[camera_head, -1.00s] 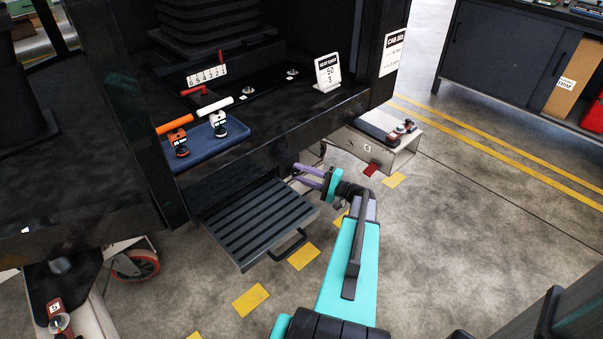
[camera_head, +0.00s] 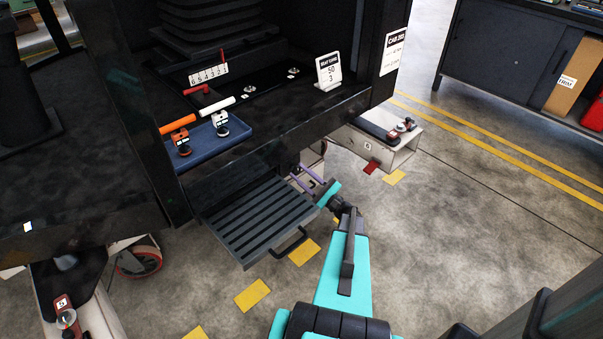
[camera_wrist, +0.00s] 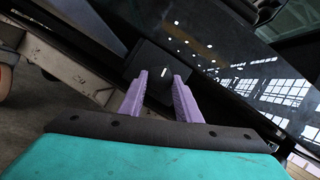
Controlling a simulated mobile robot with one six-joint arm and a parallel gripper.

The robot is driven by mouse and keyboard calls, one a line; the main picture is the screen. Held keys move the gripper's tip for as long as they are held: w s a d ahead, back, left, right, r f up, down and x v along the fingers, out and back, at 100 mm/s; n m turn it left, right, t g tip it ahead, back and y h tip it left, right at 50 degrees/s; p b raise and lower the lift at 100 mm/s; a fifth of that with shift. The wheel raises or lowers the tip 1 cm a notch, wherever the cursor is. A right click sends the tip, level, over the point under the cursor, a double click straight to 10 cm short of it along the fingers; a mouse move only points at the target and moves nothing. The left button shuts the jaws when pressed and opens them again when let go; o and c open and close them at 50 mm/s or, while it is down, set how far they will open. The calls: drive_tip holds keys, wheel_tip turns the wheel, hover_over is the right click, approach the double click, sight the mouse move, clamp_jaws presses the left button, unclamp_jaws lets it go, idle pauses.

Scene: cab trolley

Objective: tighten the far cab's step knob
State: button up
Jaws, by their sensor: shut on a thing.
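The cab (camera_head: 270,130) has a dark ribbed step (camera_head: 258,215) below its sill. My gripper (camera_head: 300,180) reaches in beside the step's right end, under the sill. In the wrist view, the two purple fingers of my gripper (camera_wrist: 158,88) stand on either side of a round black knob (camera_wrist: 159,92) with a short white mark, and are shut on it. The knob sits against a dark block under the glossy black panel. The fingers partly cover the knob's sides. In the head view the knob cannot be made out.
A pale trolley beam (camera_head: 390,150) juts out at right. Yellow floor marks (camera_head: 252,295) line the step's front. Floor to the right is clear.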

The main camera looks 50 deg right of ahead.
drive_tip(key=shift+a+f+m+h, duration=0.1)
drive_tip(key=shift+m+h, duration=0.4)
drive_tip(key=shift+m, duration=0.4)
drive_tip(key=o, duration=1.1)
drive_tip(key=shift+c, duration=0.2)
drive_tip(key=v, duration=1.3)
drive_tip(key=shift+s+f, duration=0.25)
drive_tip(key=shift+f, duration=0.1)
